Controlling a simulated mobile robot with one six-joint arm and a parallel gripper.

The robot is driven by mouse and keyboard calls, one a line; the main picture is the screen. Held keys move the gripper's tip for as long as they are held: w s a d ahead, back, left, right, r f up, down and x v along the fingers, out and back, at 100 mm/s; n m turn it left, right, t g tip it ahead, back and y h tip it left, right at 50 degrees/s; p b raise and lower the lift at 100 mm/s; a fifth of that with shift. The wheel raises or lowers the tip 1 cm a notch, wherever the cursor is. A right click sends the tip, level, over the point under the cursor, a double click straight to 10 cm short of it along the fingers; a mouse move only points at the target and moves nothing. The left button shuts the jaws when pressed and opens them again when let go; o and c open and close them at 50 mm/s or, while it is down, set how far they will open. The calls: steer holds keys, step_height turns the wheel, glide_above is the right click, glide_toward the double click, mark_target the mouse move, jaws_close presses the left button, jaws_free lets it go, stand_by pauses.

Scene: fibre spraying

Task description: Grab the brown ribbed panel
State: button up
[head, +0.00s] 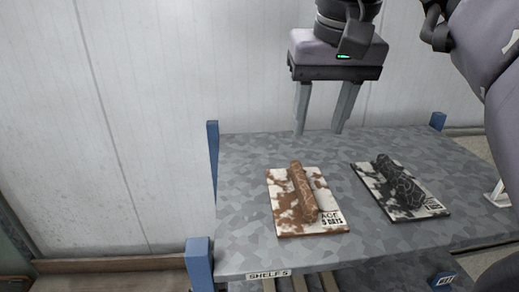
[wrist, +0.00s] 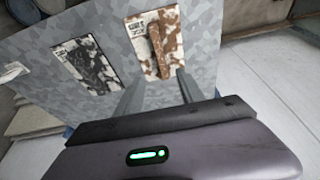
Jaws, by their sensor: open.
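The brown panel (head: 283,214) lies flat on the grey shelf, left of centre in the head view. It is white with brown patches, has a raised brown rib (head: 303,192) along it, and a label at its near right corner. It also shows in the wrist view (wrist: 173,42), upper middle. My gripper (head: 318,130) is open and empty, with its two fingers pointing down above the back part of the shelf, behind the panel. In the wrist view the fingertips (wrist: 158,85) appear just below the panel's edge, apart from it.
A similar black-and-white panel (head: 426,206) with a black rib lies to the right on the same shelf (head: 243,235). Blue posts (head: 199,262) stand at the shelf's corners. A white wall (head: 140,120) is behind. A small white object (head: 499,194) sits at the right edge.

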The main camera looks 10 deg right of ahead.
steer(key=b, duration=0.2)
glide_toward(303, 180)
steer(key=x, duration=0.4)
steer(key=shift+f+b, duration=0.1)
steer(key=shift+b, duration=0.3)
steer(key=x, duration=0.4)
steer(key=shift+s+f+b, duration=0.15)
steer(key=shift+s+b, duration=0.2)
steer(key=shift+w+f, duration=0.3)
steer(key=shift+w, duration=0.15)
steer(key=shift+s+r, duration=0.1)
steer(key=shift+s, duration=0.2)
steer(key=c, duration=0.7)
steer(key=shift+w, duration=0.1)
jaws_close()
